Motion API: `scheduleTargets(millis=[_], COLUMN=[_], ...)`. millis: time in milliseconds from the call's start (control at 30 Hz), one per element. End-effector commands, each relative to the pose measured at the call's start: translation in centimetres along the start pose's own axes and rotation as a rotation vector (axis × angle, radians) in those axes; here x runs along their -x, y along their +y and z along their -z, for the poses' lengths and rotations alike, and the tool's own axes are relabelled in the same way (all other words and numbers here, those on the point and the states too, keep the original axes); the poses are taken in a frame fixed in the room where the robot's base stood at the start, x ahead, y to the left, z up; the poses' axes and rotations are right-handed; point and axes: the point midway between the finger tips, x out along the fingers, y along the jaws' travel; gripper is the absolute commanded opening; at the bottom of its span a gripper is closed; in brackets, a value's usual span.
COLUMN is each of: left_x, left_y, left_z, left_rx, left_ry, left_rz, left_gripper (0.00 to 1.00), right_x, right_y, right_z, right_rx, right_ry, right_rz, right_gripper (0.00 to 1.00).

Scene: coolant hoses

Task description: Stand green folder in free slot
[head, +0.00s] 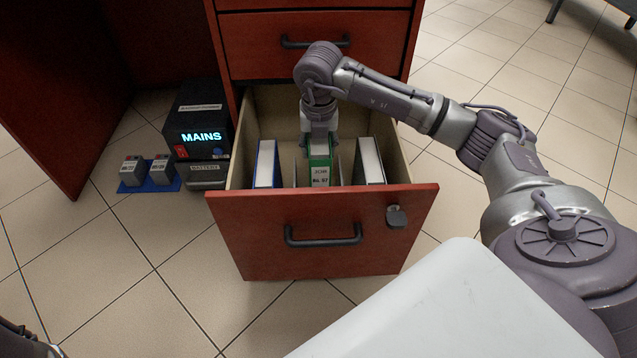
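The green folder (320,173) stands upright inside the open bottom drawer (265,222), between a blue folder (265,165) on its left and a black folder (370,160) on its right. Thin dividers (301,170) stand beside it. My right gripper (319,143) reaches down into the drawer from above, at the top of the green folder. Its fingers appear to close around the folder's top edge. The folder's lower part is hidden behind the drawer front. My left gripper is out of view; only a bit of dark arm shows at the bottom left corner.
A black box labelled MAINS (200,125) stands on the floor left of the drawer, with a battery drawer (207,174) low at its front. Two grey batteries sit on a blue tray (151,186). A closed drawer (312,47) is above. The tiled floor in front is clear.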

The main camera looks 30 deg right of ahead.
Motion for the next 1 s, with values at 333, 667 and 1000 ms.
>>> scheduleTargets(millis=[333, 667, 1000], left_x=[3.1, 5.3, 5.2], left_y=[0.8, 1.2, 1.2], left_z=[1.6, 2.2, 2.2], left_rx=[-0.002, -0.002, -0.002], left_ry=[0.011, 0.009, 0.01], left_rz=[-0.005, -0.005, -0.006], left_gripper=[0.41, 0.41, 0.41], right_x=[-5.7, -8.9, -9.0], right_y=[0.0, 0.0, 0.0], right_z=[0.7, 1.1, 1.1], right_rx=[0.0, 0.0, 0.001], right_ry=[0.0, -0.001, 0.001], right_rz=[0.0, 0.0, 0.001], right_gripper=[0.0, 0.0, 0.54])
